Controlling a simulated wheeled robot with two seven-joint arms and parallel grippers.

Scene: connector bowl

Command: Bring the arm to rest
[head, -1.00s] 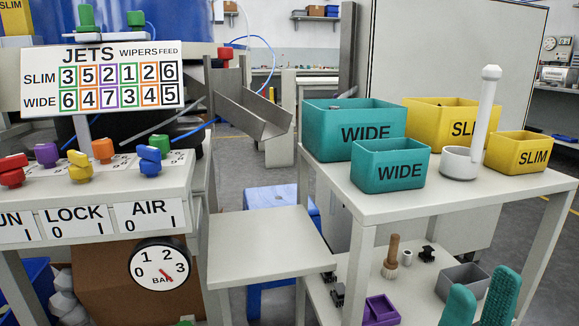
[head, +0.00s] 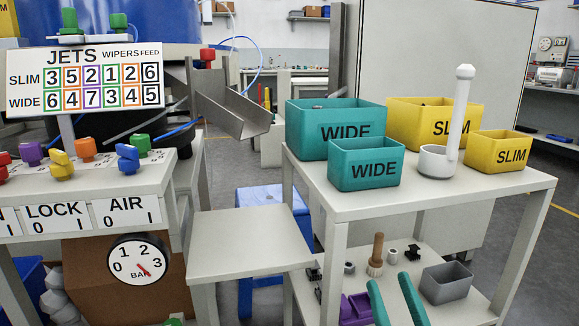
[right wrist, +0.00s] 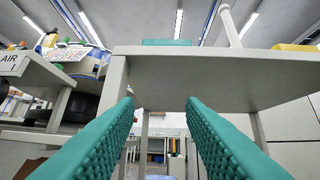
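My right gripper (head: 390,281) shows at the bottom of the head view as two teal fingers with a gap between them. It is empty and stands in front of the lower shelf of the white table. In the right wrist view its fingers (right wrist: 160,100) are wide apart with nothing between them, and the underside of the table top is above and ahead. My right arm behind the fingers is out of view. My left gripper is not in view.
The white table (head: 440,205) carries teal WIDE bins (head: 366,169), yellow SLIM bins (head: 498,155) and a white cup-like holder (head: 436,162). The lower shelf holds a grey bin (head: 446,284), a brush (head: 376,255) and purple bins (head: 357,309). A lower side table (head: 245,240) and control panel (head: 85,215) stand left.

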